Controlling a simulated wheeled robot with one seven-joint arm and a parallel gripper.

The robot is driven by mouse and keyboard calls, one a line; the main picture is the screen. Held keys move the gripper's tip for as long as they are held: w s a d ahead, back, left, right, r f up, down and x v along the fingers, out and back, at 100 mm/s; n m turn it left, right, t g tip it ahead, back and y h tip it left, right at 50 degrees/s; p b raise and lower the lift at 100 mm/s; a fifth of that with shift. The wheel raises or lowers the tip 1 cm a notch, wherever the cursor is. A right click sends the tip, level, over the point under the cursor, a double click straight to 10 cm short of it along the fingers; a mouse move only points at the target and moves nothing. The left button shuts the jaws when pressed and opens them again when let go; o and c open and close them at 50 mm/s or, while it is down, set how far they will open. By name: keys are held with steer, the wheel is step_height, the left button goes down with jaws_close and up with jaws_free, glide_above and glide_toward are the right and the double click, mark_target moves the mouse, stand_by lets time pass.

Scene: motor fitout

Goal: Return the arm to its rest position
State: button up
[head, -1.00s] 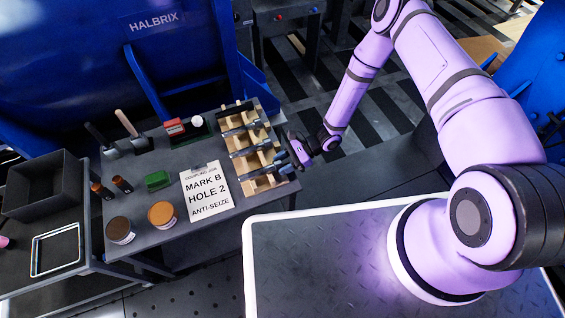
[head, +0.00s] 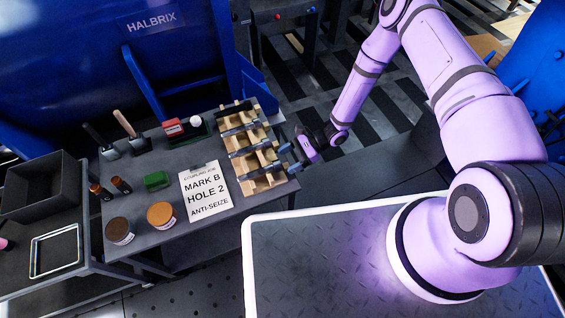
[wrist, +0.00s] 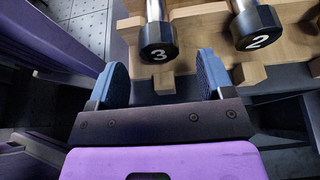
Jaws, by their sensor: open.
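My purple arm reaches from its base at the right over to the workbench. My gripper (head: 291,157) is at the right edge of the wooden rack (head: 265,180) in the head view. In the wrist view my gripper (wrist: 162,82) is open, its two blue finger pads apart with nothing between them. Just beyond the fingers, a tool with a black end marked 3 (wrist: 159,52) lies in the wooden rack, and one marked 2 (wrist: 258,38) lies to its right. I cannot tell whether a finger touches the rack.
A grey bin (head: 40,188) and a frame stand at left. The floor right of the bench is open.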

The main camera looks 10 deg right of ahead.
steer(key=v, duration=0.7)
steer(key=shift+d+r, duration=0.15)
steer(key=shift+d, duration=0.15)
steer(key=w+d+r+n+h, duration=0.2)
steer(key=w+r+n, duration=0.1)
steer(key=r, duration=0.7)
steer(key=w+d+r+n+h, duration=0.1)
steer(key=w+d+r+n, duration=0.15)
steer(key=r, duration=0.75)
steer(key=s+d+r+n+t+h, duration=0.1)
steer(key=s+r+n+h, duration=0.1)
steer(key=r, duration=0.7)
steer(key=s+d+r+n+h, duration=0.1)
steer(key=d+r+n+h, duration=0.1)
steer(key=r, duration=0.7)
steer(key=s+d+r+n+t+h, duration=0.2)
steer(key=s+r, duration=0.3)
steer(key=r, duration=0.3)
steer(key=s+d+r+n+t+h, duration=0.1)
steer(key=s+r+t, duration=0.1)
steer(key=s+r, duration=0.5)
steer(key=s+d+r+n+t+h, duration=0.2)
steer(key=s+r, duration=0.5)
steer(key=s, duration=0.4)
steer(key=shift+s+d+r+t+h, duration=0.2)
steer(key=shift+s+d+t+h, duration=0.25)
steer(key=shift+d+t, duration=0.65)
steer(key=shift+w, duration=0.1)
steer(key=shift+c, duration=0.4)
